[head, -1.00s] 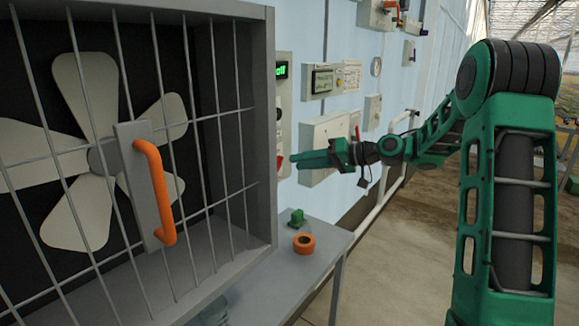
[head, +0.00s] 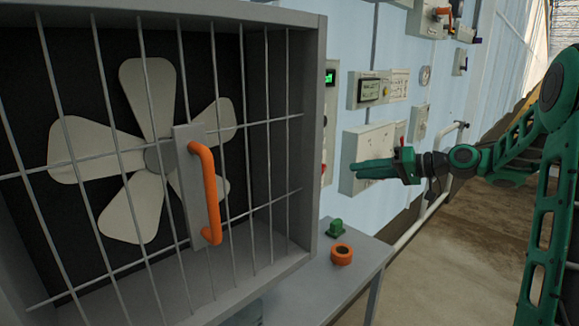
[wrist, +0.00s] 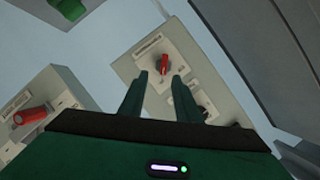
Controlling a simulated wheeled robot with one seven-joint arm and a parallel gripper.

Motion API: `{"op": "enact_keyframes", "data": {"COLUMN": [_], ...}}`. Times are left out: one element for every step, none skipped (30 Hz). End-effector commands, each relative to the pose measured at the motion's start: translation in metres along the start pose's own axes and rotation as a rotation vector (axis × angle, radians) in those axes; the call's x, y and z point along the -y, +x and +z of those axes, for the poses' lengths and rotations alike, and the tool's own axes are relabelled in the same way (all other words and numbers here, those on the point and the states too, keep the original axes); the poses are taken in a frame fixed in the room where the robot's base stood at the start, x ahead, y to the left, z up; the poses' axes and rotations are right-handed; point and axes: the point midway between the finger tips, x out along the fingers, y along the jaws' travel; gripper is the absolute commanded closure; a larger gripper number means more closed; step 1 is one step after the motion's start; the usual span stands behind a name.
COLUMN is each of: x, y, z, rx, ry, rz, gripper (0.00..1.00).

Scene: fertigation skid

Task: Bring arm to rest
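My gripper (head: 376,169) is green and reaches left from the arm at the right of the head view, in front of a pale control box (head: 352,150) on the wall. In the wrist view my gripper (wrist: 160,75) has two fingers apart with an empty gap between them. Past the fingertips is a red rotary knob (wrist: 163,63) on a light panel, apart from the fingers. My arm (head: 545,190) extends along the right edge of the head view and is partly cut off.
A caged fan (head: 145,155) with an orange handle (head: 207,195) fills the left. A grey table (head: 345,275) holds an orange ring (head: 341,254) and a green part (head: 335,228). Several wall boxes and a pale pipe (head: 430,210) lie behind my arm. Floor at lower right is clear.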

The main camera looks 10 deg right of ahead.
Motion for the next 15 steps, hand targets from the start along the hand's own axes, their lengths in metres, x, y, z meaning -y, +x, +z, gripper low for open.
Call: {"op": "enact_keyframes", "data": {"x": [0.001,0.000,-0.001,-0.002,-0.004,-0.007,-0.009,-0.011,-0.014,-0.016,-0.017,-0.018,-0.019,-0.020,-0.020], "y": [0.001,0.001,0.001,0.000,-0.001,-0.005,-0.009,-0.013,-0.021,-0.028,-0.035,-0.045,-0.054,-0.064,-0.076], "z": [0.005,0.010,0.017,0.024,0.032,0.043,0.052,0.061,0.074,0.083,0.092,0.105,0.115,0.124,0.138], "rx": [0.017,0.030,0.053,0.072,0.094,0.125,0.148,0.171,0.201,0.222,0.242,0.269,0.287,0.305,0.327], "ry": [-0.004,-0.005,-0.007,-0.008,-0.007,-0.006,-0.004,0.000,0.007,0.013,0.020,0.032,0.043,0.054,0.072], "rz": [0.024,0.046,0.084,0.118,0.155,0.211,0.254,0.298,0.356,0.399,0.440,0.494,0.536,0.575,0.627], "gripper": [0.70,0.70,0.70,0.70,0.70,0.70,0.70,0.70,0.70,0.70,0.70,0.70,0.70,0.70,0.70]}}
